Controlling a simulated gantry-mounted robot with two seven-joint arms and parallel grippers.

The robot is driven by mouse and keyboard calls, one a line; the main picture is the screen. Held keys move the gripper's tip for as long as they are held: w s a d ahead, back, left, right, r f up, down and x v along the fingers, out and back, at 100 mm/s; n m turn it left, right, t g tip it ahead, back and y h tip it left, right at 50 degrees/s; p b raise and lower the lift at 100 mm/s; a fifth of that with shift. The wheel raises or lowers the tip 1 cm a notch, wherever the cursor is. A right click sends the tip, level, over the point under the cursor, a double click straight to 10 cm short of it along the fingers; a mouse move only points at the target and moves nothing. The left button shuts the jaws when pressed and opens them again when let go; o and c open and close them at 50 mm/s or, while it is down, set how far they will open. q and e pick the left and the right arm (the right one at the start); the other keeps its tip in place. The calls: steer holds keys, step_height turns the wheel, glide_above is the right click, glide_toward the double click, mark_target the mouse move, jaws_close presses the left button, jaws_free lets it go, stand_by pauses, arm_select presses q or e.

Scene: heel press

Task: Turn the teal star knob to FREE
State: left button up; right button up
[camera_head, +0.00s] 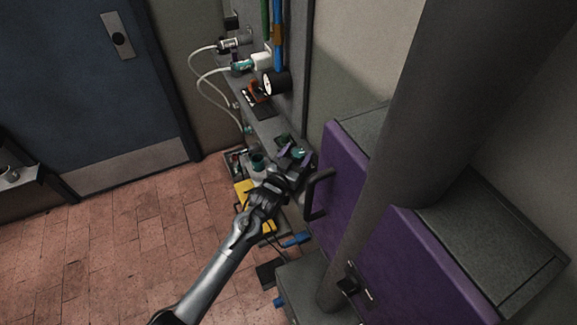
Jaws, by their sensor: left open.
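My left gripper (296,162) reaches in from the lower left, over the narrow grey bench beside the purple cabinet. It is open. A small teal part (298,152), which looks like the star knob, shows right at the fingertips. The gripper partly hides it, so its star shape, its pointer and any FREE marking cannot be read. I cannot tell whether the fingers touch it or are around it. My right gripper is not in view.
A purple cabinet with a black handle (318,194) stands close right of the gripper. Farther back are a black lamp (276,83) and white cables (193,66). Open tiled floor (130,240) lies left.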

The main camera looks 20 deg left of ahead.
arm_select(q)
steer(key=s+a+p, duration=0.1)
steer(key=s+a, duration=0.1)
steer(key=s, duration=0.7)
steer(key=shift+s, duration=0.4)
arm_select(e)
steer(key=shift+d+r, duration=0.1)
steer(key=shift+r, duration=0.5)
arm_select(q)
steer(key=shift+d, duration=0.1)
